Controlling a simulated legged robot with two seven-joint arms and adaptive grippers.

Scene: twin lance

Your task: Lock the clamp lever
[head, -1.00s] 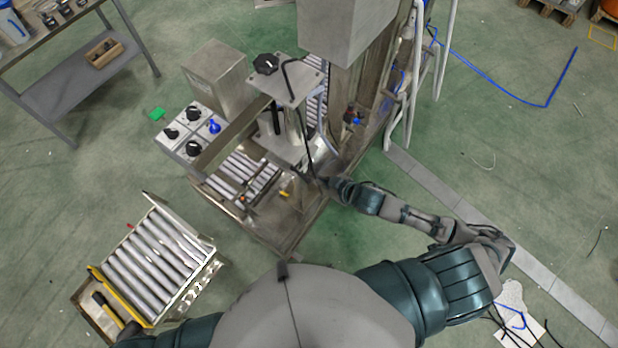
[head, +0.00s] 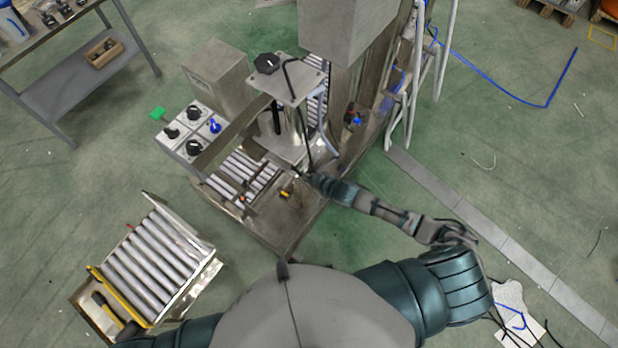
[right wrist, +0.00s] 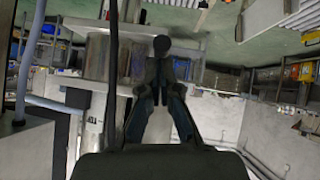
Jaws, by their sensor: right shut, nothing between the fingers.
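I cannot clearly make out the clamp lever. A dark rounded knob-like piece (right wrist: 161,46) shows just beyond my right fingertips in the right wrist view; it may be the lever's end, and I cannot tell whether they touch it. My right gripper (head: 306,178) is at the lower front of the steel machine (head: 296,88), beneath its raised top plate. In the right wrist view its dark fingers (right wrist: 158,92) are shut and empty. Only my left upper arm shows at the bottom left; its gripper is not visible.
A control box with black knobs and a blue knob (head: 215,125) stands left of the machine. A roller conveyor (head: 152,262) is at the lower left. A grey shelf table (head: 75,84) stands at the upper left. White rails (head: 440,75) rise at right. Green floor right is mostly open.

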